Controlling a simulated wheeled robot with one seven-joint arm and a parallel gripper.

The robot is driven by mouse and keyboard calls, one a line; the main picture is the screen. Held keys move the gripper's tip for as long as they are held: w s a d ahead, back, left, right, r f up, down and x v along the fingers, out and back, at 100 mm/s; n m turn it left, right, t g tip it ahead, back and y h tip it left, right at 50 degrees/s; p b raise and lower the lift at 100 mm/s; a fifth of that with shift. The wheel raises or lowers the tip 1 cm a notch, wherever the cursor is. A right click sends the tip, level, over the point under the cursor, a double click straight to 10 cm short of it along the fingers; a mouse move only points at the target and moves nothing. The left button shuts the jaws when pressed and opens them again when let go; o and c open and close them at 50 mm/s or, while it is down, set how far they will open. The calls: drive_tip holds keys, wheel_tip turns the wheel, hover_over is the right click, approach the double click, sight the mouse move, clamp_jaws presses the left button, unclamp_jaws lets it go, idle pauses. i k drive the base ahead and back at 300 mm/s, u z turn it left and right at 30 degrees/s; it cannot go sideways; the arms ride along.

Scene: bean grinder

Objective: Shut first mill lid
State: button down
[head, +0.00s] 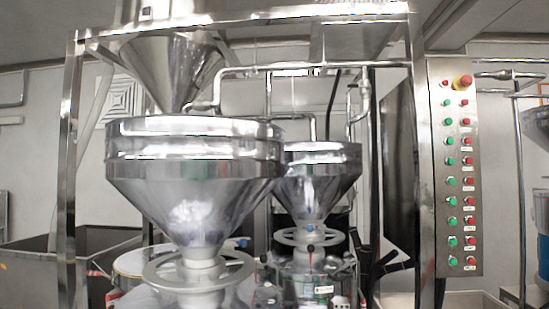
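A large shiny steel hopper (196,200) with a cone-shaped lower part stands at the centre left. A bright rim or cover band (195,127) runs around its top. A smaller steel hopper (312,190) stands behind it to the right, with a similar band (322,150) at its top. I see both nearly edge-on, so I cannot tell whether either lid is open or shut, or which mill is the first. My gripper is not in view.
A steel frame post (68,150) stands at the left. A control panel (460,165) with several green and red buttons is at the right. A steel funnel (172,65) hangs above the large hopper. Pipes (290,68) cross behind. A dark bin (30,255) sits at the lower left.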

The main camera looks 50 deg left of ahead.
sight(197, 177)
drive_tip(key=u, duration=0.75)
drive_tip(key=i, duration=1.05)
drive_tip(key=u, duration=0.75)
